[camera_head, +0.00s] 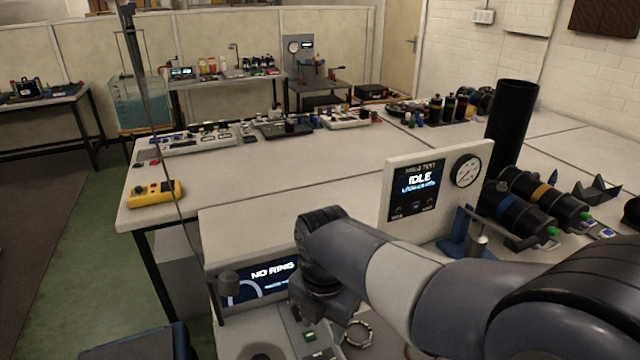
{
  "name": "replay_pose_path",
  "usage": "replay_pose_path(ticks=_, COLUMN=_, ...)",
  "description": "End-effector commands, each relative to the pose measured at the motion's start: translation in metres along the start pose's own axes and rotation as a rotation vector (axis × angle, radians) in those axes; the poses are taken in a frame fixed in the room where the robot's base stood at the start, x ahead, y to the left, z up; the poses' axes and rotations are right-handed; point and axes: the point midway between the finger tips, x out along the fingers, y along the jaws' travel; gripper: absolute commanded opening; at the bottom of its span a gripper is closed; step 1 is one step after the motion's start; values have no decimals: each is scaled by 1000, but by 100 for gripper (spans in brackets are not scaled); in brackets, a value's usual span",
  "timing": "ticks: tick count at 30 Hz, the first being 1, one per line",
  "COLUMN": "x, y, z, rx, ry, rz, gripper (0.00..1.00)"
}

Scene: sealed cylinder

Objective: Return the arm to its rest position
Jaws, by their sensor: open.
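My arm reaches in from the lower right, with grey and white links, and bends down at its wrist. My gripper (326,308) points down beside the "NO RING" display (262,284), above the low front bench (240,342). Its jaws are open, and I see nothing held in them; the fingertips are small and partly hidden by the wrist. A metal ring (358,334) lies just right of the gripper, apart from it as far as I can tell.
A panel reading "IDLE" (412,192) with a gauge stands behind my arm. Black cylinders (520,214) lie at the right, near a tall black tube (511,125). A yellow control box (155,193) sits at the table's left edge. The middle tabletop (290,175) is clear.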

Motion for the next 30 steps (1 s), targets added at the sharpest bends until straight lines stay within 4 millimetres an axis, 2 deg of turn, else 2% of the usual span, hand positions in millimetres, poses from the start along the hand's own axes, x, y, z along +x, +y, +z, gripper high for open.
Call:
replay_pose_path(ticks=1, x=18, y=-2, z=-1, rx=0, ry=7, rz=-12, gripper=49)
replay_pose_path(ticks=15, x=113, y=-3, z=-2, rx=1, ry=7, rz=-12, gripper=49)
replay_pose_path(ticks=30, x=111, y=-2, z=-1, rx=410, ry=3, rz=-7, gripper=49)
